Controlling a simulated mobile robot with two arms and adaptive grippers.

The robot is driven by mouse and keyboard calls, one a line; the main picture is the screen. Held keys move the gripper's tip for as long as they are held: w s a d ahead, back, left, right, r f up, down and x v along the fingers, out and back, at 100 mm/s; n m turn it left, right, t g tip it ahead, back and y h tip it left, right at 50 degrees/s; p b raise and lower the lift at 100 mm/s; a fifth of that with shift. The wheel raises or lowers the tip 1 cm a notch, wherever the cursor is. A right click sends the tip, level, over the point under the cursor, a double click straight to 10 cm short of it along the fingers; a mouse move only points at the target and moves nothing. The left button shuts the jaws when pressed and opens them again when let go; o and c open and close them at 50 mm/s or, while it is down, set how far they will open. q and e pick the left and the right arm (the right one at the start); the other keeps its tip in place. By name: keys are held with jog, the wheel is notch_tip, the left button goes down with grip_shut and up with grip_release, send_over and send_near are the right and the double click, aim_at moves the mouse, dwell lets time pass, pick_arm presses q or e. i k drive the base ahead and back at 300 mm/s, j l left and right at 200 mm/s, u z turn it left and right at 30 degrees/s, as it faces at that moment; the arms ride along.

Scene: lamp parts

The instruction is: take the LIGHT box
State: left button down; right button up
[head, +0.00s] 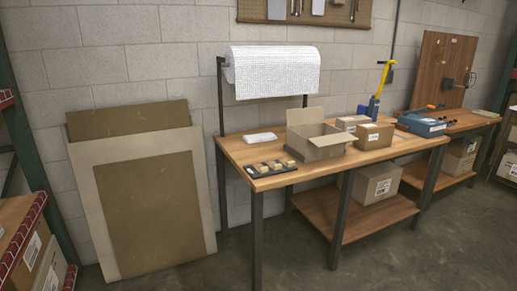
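No LIGHT marking can be read on any box from here. A closed brown box (374,140) stands on the wooden workbench (240,155), and a smaller labelled box (350,123) stands just behind it. An open cardboard box (326,152) with raised flaps stands to their left; its inside is mostly hidden. A larger box (378,184) with a white label sits on the bench's lower shelf (325,208). Neither of my grippers is in view.
A dark tray (272,173) with several small pieces and a white packet (260,137) lie on the bench's left part. A blue toolbox (421,124) stands on the right. Large flat sheets (150,205) lean on the wall. The floor (410,262) in front is clear.

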aim_at(348, 124)
jog(key=i+u, duration=0.25)
jog(key=i, duration=1.55)
